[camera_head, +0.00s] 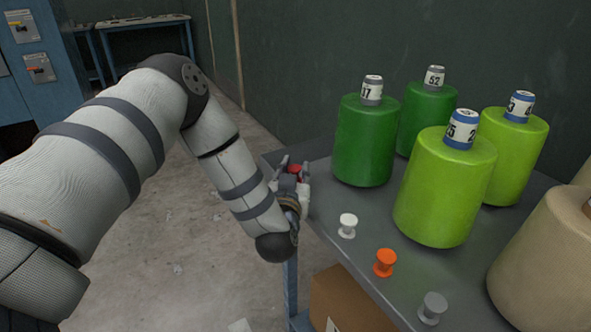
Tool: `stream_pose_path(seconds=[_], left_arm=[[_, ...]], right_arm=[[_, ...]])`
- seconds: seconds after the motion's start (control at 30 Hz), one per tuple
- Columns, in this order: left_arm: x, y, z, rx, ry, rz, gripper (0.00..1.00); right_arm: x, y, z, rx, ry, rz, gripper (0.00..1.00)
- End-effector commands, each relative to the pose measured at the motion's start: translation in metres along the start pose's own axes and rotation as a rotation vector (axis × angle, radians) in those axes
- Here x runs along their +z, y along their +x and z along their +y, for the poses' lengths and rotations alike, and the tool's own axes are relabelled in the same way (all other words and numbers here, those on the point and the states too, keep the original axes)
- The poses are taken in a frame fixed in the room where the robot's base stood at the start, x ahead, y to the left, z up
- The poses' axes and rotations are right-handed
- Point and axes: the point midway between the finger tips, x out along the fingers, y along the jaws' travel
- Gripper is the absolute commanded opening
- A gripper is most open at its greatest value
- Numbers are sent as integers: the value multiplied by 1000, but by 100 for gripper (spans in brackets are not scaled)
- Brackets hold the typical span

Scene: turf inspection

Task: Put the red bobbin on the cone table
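The red bobbin (295,169) is a small red shape between the fingers of my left gripper (294,172), which looks shut on it. The gripper is at the left edge of the cone table (324,204), near its far left corner. Most of the bobbin is hidden by the fingers, and I cannot tell whether it touches the tabletop. The cone table is a grey metal table with large yarn cones on it. My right gripper is not in view.
A white bobbin (347,226), an orange bobbin (385,262) and a grey bobbin (432,308) stand along the table's left side. Dark green cones (364,145), lime cones (445,190) and a beige cone (545,255) stand behind them. A cardboard box (345,303) is below.

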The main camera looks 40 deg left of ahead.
Motion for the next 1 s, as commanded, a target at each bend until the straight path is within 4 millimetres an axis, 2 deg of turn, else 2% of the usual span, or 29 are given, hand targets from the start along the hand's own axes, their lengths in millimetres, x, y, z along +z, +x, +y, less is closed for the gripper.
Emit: stream_pose_path(seconds=[0.3, 0.4, 0.57, 0.8, 0.9, 1.0], left_arm=[[0, 0, 0, 0, 0, -2, 44], [-6, 0, 0, 0, -2, 0, 44], [-5, -30, 1, 4, -1, -4, 44], [-4, -91, 0, 3, 2, -5, 44], [-13, -108, 2, 4, -2, 7, 44], [-11, -117, 1, 2, -3, 7, 44]], right_arm=[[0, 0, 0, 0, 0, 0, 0], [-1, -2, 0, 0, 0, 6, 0], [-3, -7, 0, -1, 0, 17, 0], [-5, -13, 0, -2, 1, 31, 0], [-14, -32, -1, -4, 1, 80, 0], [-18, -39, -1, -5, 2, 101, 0]])
